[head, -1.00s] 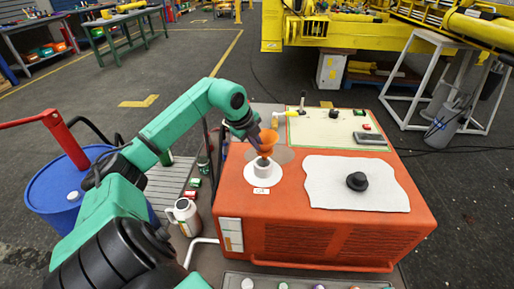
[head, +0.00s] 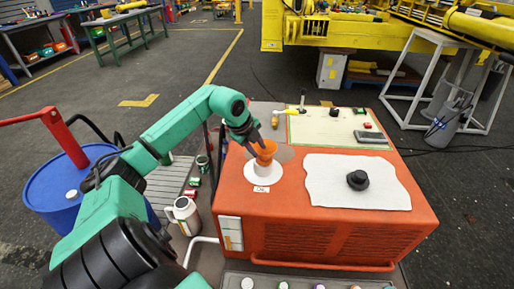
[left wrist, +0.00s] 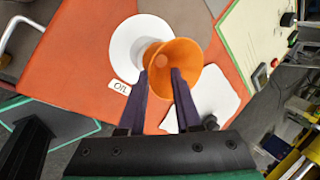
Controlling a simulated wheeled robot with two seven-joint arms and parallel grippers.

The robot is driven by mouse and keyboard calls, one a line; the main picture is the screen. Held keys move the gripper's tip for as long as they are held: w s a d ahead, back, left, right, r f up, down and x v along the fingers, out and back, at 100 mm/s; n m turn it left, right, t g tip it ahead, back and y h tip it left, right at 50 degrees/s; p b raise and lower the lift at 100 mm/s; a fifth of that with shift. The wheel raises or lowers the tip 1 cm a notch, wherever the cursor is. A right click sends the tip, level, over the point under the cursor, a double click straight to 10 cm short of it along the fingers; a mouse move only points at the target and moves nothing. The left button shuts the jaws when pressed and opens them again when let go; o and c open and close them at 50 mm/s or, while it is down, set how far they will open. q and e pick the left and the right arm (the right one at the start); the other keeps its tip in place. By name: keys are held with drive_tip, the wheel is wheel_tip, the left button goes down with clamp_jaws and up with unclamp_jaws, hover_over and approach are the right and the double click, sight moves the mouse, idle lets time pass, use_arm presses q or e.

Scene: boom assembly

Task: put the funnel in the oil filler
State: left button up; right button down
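The orange funnel (head: 265,150) is mouth-up over the white oil filler (head: 262,172) on top of the red machine. My left gripper (head: 256,141) is shut on the funnel's wall near the rim. In the left wrist view the funnel (left wrist: 188,65) is between the dark fingers (left wrist: 165,75), its mouth toward the camera. The filler's white disc (left wrist: 122,45) shows beside it, with a label reading OIL. The funnel's lower end meets the filler neck in the head view. How deep the spout sits is hidden. My right gripper is not in view.
A black cap (head: 357,181) lies on a white cloth (head: 325,190) on the red machine (head: 320,222).

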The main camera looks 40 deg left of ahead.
use_arm(q)
drive_tip(key=shift+r+p, duration=0.65)
drive_tip(key=shift+r, duration=0.05)
drive_tip(key=shift+s+r, duration=0.15)
drive_tip(key=shift+r, duration=0.1)
drive_tip(key=b+v, duration=0.3)
drive_tip(key=v, duration=0.8)
